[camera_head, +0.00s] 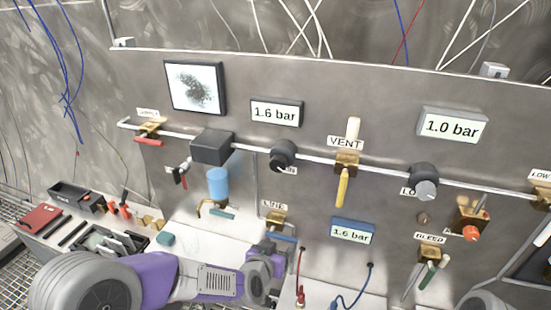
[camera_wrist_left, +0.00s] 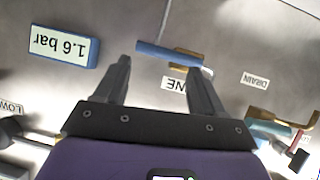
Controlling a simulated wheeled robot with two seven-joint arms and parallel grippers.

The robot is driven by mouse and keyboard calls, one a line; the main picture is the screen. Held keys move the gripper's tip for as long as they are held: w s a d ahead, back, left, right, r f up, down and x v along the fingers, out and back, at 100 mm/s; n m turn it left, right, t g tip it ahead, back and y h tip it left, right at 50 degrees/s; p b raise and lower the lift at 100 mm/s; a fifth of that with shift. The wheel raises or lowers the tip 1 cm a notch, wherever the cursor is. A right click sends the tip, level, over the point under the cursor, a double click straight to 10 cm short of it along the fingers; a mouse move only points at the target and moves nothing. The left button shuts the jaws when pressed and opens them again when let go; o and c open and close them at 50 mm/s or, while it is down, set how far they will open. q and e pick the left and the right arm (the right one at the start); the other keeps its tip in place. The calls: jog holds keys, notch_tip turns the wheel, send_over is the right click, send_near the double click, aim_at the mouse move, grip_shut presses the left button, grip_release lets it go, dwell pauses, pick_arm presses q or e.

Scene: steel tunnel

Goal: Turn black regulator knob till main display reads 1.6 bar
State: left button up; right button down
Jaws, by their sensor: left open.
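The black regulator knob (camera_head: 284,154) sits on the pipe in the head view, partly covering a label ending in "IN". The display above it (camera_head: 276,113) reads 1.6 bar. My left gripper (camera_head: 270,254) is low in front of the panel, below the knob and apart from it, close to the LINE valve (camera_head: 276,219). In the left wrist view my left gripper (camera_wrist_left: 163,78) is open, with nothing held. The valve's blue handle (camera_wrist_left: 168,52) shows beyond the fingertips; I cannot tell whether they touch. My right gripper is out of view.
A right-hand display (camera_head: 452,126) reads 1.0 bar, above a grey-faced knob (camera_head: 426,188). A blue-framed display (camera_head: 352,233) reads 1.6 bar. The VENT valve's yellow handle (camera_head: 342,187) and a black box (camera_head: 212,147) flank the black knob. Tools lie on the bench at left.

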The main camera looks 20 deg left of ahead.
aim_at(277, 166)
pick_arm(q)
notch_tip(277, 166, up, 23)
jog(key=s+a+t+y+p, duration=0.1)
jog(key=s+a+t+p, duration=0.1)
jog(key=t, duration=0.4)
jog(key=w, duration=0.7)
jog(key=shift+w+a+f, duration=0.1)
jog(key=shift+w+f, duration=0.05)
jog(key=shift+c, duration=0.3)
jog(key=c, duration=1)
jog(key=shift+n, duration=0.3)
